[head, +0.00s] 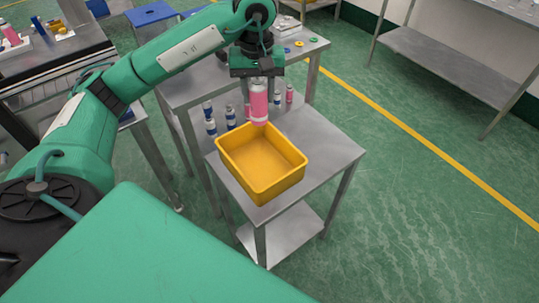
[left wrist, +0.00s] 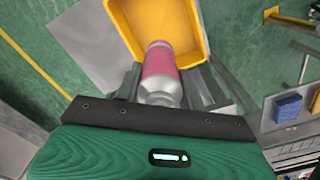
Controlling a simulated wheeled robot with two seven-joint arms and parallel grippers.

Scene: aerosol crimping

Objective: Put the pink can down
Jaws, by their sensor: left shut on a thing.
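The pink can (head: 258,103) has a pink body with silver-white ends and hangs upright below my left gripper (head: 256,80). My left gripper is shut on it near its top. In the head view the can is in front of the back rim of the yellow bin (head: 283,188). In the left wrist view the pink can (left wrist: 160,66) sits between the fingers of the left gripper (left wrist: 165,88), with the open yellow bin (left wrist: 122,25) beyond it. The bin looks empty. My right gripper is out of view.
The bin stands on a small metal table (head: 335,150) with bare top to its right. Several small blue-and-white cans (head: 211,127) and a small pink can (head: 289,94) stand behind the bin. A taller metal bench (head: 190,88) adjoins at the back left.

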